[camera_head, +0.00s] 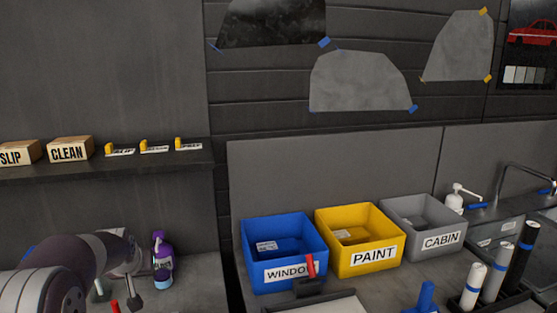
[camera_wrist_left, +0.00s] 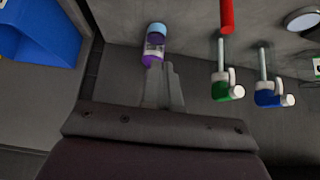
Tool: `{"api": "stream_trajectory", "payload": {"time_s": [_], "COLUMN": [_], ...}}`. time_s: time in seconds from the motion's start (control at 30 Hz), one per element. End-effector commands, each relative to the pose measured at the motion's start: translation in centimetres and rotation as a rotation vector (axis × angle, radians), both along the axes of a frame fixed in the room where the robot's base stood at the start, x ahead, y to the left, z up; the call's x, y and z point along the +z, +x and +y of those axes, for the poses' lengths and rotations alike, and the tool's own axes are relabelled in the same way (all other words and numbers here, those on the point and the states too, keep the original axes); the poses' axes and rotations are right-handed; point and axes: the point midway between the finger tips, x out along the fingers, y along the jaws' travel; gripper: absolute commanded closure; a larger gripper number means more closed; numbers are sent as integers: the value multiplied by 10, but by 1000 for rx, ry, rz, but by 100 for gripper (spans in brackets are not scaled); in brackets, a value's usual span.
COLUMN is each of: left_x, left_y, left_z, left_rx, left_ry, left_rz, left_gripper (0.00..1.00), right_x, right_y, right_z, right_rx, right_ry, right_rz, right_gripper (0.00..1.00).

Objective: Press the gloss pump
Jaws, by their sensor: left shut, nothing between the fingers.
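No pump is readably labelled gloss. In the left wrist view, a green-collared pump (camera_wrist_left: 229,90) and a blue-collared pump (camera_wrist_left: 270,96) stand to the right of my left gripper (camera_wrist_left: 164,68). The purple bottle (camera_head: 162,262) also shows in the head view, right beside my left gripper (camera_head: 134,303). My left gripper is shut and empty, pointing down, and apart from the green and blue pumps. My right gripper is out of view.
A blue bin (camera_head: 285,277), yellow bin (camera_head: 378,258) and grey bin (camera_head: 441,242) stand right of a gap in the counter. A white pump bottle (camera_head: 455,200) is near the sink. A red rod (camera_wrist_left: 227,15) stands close to the green pump. A shelf (camera_head: 190,160) runs above.

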Motion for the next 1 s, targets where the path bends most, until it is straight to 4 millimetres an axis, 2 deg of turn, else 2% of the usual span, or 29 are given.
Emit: {"api": "stream_trajectory", "payload": {"time_s": [0.17,0.27,0.37,0.47,0.5,0.6,0.7,0.73,0.8,1.0], "left_x": [-33,-55,-76,-95,-102,-116,-121,-120,-115,-116], "left_y": [-38,-71,-112,-162,-185,-239,-276,-282,-280,-279], "left_z": [-19,-37,-58,-81,-91,-112,-126,-129,-136,-136], "left_rx": [-18,-41,-70,-110,-127,-177,-220,-233,-262,-265], "left_ry": [-27,-45,-62,-76,-80,-84,-79,-76,-66,-65], "left_rz": [109,189,280,380,420,512,561,566,546,547], "left_gripper": [100,100,100,100,100,100,100,100,100,100], "right_x": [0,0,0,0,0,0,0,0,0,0], "right_y": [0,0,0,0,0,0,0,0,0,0], "right_z": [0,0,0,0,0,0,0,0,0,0], "right_rx": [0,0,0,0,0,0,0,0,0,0], "right_ry": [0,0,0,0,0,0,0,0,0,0], "right_rz": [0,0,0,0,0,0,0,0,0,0], "right_gripper": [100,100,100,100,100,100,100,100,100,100]}}
